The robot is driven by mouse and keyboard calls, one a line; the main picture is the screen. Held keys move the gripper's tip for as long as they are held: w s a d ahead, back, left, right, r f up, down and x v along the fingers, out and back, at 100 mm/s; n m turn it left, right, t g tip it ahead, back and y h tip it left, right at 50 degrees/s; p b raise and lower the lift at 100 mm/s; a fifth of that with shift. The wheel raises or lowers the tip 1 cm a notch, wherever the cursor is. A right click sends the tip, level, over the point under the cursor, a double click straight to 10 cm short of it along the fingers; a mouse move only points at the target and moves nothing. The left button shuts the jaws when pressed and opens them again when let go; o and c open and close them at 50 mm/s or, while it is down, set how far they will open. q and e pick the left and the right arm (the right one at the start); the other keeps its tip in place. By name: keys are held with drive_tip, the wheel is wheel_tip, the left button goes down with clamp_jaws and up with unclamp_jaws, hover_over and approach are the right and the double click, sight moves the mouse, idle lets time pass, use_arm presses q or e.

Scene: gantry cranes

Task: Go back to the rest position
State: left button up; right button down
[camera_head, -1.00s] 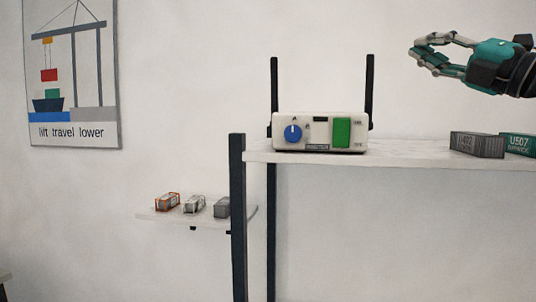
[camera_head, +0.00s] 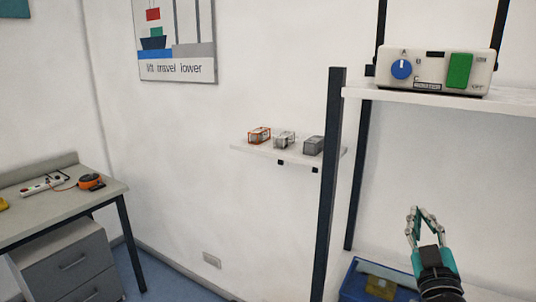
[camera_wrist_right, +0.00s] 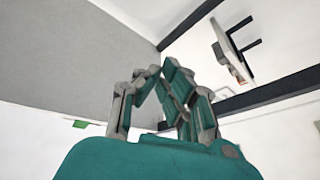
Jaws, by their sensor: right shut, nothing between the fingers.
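My right gripper (camera_head: 424,214) is at the lower right of the head view, pointing up, shut and empty. It is below the level of the upper shelf and in front of the wall, above a blue bin. In the right wrist view its fingers (camera_wrist_right: 158,72) meet at the tips with nothing between them. My left gripper is in neither view.
The white control box (camera_head: 437,70) with a blue knob and green switch stands on the upper shelf (camera_head: 400,95). A dark rack post (camera_head: 333,170) is left of my gripper. A blue bin (camera_head: 352,286) is low down. A small wall shelf (camera_head: 262,150) holds small blocks. A desk (camera_head: 95,198) stands at left.

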drive_tip(key=s+a+f+m+g, duration=0.1)
drive_tip(key=s+f+g, duration=0.25)
drive_tip(key=f, duration=0.45)
drive_tip(key=s+a+f+g+y, duration=0.1)
drive_tip(key=s+f+g, duration=0.25)
drive_tip(key=f, duration=0.45)
drive_tip(key=s+a+f+m+g, duration=0.1)
drive_tip(key=s+f+g, duration=0.25)
drive_tip(key=f, duration=0.45)
drive_tip(key=s+a+f+g+y, duration=0.2)
drive_tip(key=s+a+f+g, duration=0.15)
drive_tip(key=s+f, duration=0.45)
drive_tip(key=s+a+f+g+y, duration=0.2)
drive_tip(key=s+a+f+g, duration=0.15)
drive_tip(key=s, duration=0.75)
wheel_tip(320, 180, down, 27)
drive_tip(key=s+n+g+b, duration=0.1)
drive_tip(key=s+g+b, duration=0.1)
drive_tip(key=s+d+f, duration=0.2)
drive_tip(key=s+f, duration=1.5)
drive_tip(key=f, duration=0.1)
drive_tip(key=shift+d+g+h+b, duration=0.2)
drive_tip(key=shift+g+h+b, duration=0.1)
drive_tip(key=shift+g+b, duration=0.05)
drive_tip(key=shift+f, duration=0.1)
